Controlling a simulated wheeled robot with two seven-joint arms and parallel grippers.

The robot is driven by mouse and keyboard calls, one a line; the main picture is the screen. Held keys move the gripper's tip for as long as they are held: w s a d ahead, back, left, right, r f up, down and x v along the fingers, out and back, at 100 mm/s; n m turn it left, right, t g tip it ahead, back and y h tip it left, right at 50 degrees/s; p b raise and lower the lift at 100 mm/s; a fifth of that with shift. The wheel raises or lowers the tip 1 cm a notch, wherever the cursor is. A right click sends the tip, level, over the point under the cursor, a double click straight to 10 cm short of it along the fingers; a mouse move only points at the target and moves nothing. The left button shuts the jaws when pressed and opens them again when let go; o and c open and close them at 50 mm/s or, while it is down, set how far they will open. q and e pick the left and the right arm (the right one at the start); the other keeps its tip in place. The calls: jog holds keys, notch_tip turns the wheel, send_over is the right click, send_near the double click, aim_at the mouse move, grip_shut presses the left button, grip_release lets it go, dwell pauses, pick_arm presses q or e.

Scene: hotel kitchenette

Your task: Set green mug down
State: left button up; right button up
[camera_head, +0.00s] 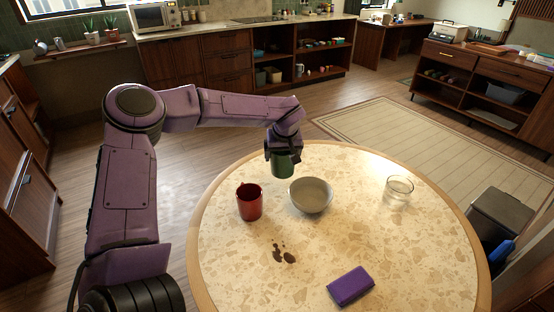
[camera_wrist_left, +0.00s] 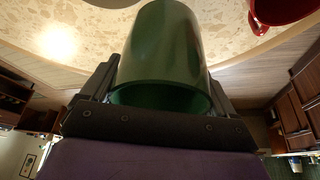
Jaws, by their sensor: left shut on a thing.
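The green mug (camera_head: 282,166) is in my left gripper (camera_head: 282,153), at the far edge of the round table (camera_head: 350,255), behind the red mug and the bowl. In the left wrist view the green mug (camera_wrist_left: 165,60) fills the middle, between the two dark fingers of the left gripper (camera_wrist_left: 160,85). The fingers are shut on its sides. I cannot tell from the head view whether its base touches the table. My right gripper is not in view.
A red mug (camera_head: 249,202) stands left of a grey bowl (camera_head: 310,196). A clear glass (camera_head: 399,187) stands at the right. The table's right front is clear.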

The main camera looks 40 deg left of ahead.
aim_at(289, 164)
pick_arm(q)
jog(key=s+d+r, duration=0.2)
jog(key=d, duration=0.1)
jog(key=s+d, duration=0.1)
jog(key=d, duration=0.1)
jog(key=shift+s+d+r, duration=0.2)
jog(key=shift+d+r, duration=0.05)
jog(key=shift+r, duration=0.15)
jog(key=shift+w, duration=0.1)
